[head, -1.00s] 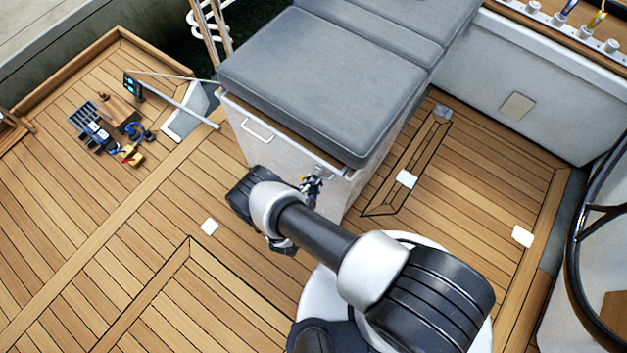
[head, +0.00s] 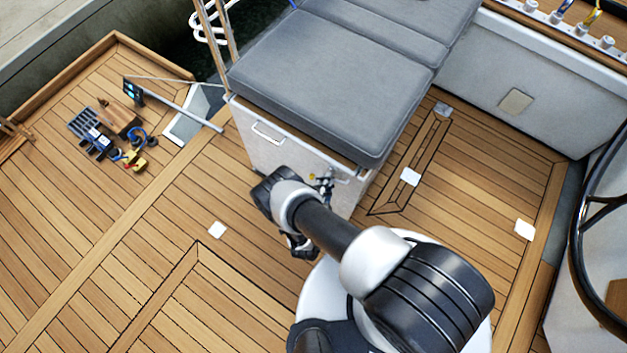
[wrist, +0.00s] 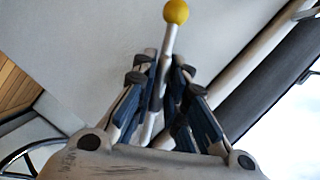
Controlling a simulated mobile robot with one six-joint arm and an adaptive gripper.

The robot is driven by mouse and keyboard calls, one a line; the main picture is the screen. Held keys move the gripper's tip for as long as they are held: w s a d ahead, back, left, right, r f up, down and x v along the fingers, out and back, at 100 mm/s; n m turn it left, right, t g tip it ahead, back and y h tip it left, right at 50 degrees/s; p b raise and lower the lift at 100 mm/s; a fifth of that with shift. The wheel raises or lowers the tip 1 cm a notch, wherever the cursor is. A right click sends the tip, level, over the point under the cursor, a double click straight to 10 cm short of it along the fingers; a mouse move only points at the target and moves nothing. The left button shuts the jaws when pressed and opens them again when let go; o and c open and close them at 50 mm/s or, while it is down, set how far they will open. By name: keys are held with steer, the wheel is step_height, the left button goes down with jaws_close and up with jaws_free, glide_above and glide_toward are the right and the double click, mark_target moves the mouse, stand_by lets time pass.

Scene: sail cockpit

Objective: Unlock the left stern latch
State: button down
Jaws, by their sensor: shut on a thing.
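The latch shows in the wrist view as a pale metal lever (wrist: 169,42) with a yellow ball knob (wrist: 176,12) on its end. My gripper (wrist: 164,72) is shut on the lever below the knob, with one blue-and-black finger on each side. The knob stands clear beyond the fingertips. The lever's base is hidden behind the fingers and palm. In the head view my gripper (head: 325,185) is small, at the pale front face of the grey-cushioned bench (head: 335,75), near its right corner. A small yellow spot, probably the knob, shows beside it.
A white handle (head: 266,133) sits on the bench's front face, left of my gripper. A grey grate, cables and small gear (head: 110,135) lie on the planks at left. A steering wheel (head: 590,245) stands at far right. Open deck lies left of my arm.

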steer(key=shift+m+t+y+b, duration=0.3)
steer(key=shift+m+b, duration=0.15)
steer(key=shift+m, duration=0.15)
steer(key=c, duration=1.7)
jaws_free()
steer(key=v, duration=1.2)
